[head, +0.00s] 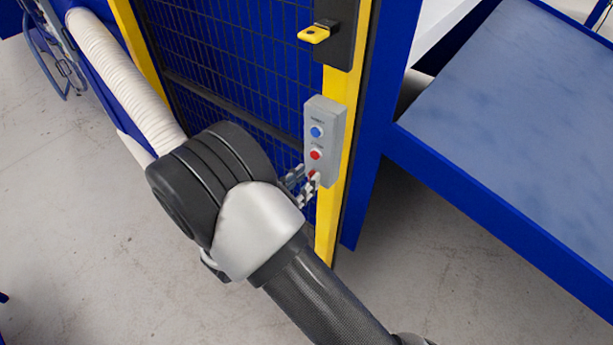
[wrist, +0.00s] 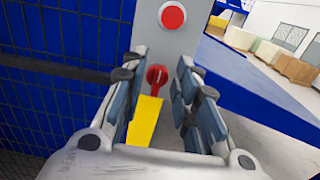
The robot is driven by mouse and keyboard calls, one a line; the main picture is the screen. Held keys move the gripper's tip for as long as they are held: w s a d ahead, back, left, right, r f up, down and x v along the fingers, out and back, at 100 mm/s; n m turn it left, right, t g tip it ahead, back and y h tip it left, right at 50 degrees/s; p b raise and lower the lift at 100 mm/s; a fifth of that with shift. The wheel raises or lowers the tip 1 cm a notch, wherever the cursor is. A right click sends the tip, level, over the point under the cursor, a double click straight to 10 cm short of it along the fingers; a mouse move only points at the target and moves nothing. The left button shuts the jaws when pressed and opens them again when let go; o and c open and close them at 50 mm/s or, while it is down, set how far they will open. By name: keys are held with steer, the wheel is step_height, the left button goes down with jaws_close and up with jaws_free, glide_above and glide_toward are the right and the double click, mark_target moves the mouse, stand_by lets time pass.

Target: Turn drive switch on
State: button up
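A grey control box (head: 333,115) is fixed upright on a yellow post. It carries a blue button (head: 316,132), a red button (head: 316,154) and, lowest, a red drive switch (head: 312,174). In the wrist view the red switch (wrist: 157,75) shows between the fingers, with the red button (wrist: 172,17) above it. My gripper (wrist: 160,62) is open, one finger on each side of the switch, with a gap visible on both sides. In the head view my gripper (head: 306,186) is at the box's lower end, partly hidden by my wrist.
The yellow post (head: 327,225) and blue mesh fence (head: 230,60) stand behind the box. A yellow latch handle (head: 314,34) sits above it. A blue-framed table (head: 510,100) is at the right. Bare concrete floor lies below.

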steer(key=shift+w+d, duration=0.4)
steer(key=shift+w, duration=0.1)
steer(key=shift+c, duration=0.5)
jaws_close()
